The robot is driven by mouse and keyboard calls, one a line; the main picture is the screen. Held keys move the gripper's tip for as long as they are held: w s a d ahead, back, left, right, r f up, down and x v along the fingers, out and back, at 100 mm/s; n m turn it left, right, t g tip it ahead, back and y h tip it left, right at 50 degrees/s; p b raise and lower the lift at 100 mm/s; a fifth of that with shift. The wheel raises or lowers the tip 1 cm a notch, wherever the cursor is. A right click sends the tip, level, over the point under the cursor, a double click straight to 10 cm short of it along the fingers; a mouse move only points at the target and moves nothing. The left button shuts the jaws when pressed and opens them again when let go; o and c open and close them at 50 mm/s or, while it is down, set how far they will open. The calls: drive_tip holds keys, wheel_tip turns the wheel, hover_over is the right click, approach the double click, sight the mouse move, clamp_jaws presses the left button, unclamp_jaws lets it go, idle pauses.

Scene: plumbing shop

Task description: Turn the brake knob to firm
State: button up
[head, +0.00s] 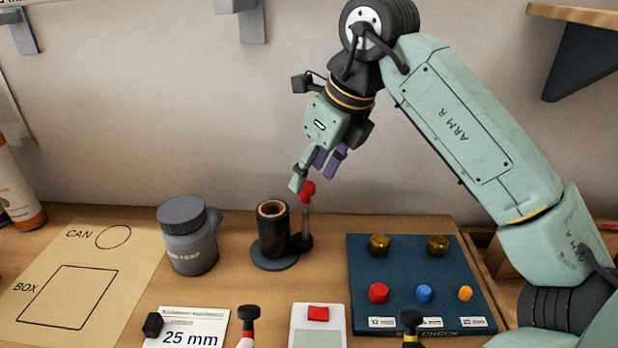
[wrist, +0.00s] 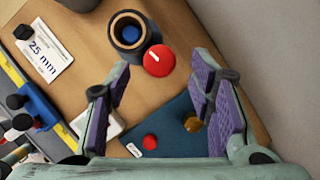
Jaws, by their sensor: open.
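A red knob (head: 307,191) tops a thin upright post beside a black cylinder (head: 272,232) with a tan inner ring. I take this red knob for the brake knob. In the wrist view the knob (wrist: 159,61) shows a white pointer line on its round top, slanting toward the upper left. No firm marking can be read around it. My gripper (head: 314,172) is open and tilted just above the knob. In the wrist view my gripper (wrist: 161,72) has its purple-padded fingers spread, with the knob in the gap beyond their tips. I cannot see contact.
A grey lidded jar (head: 188,240) stands left of the cylinder. A dark blue panel (head: 400,275) with brass, red, blue and orange knobs lies to the right. A wall stands behind.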

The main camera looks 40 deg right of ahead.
drive_tip(key=v, duration=0.9)
drive_tip(key=shift+s, duration=0.2)
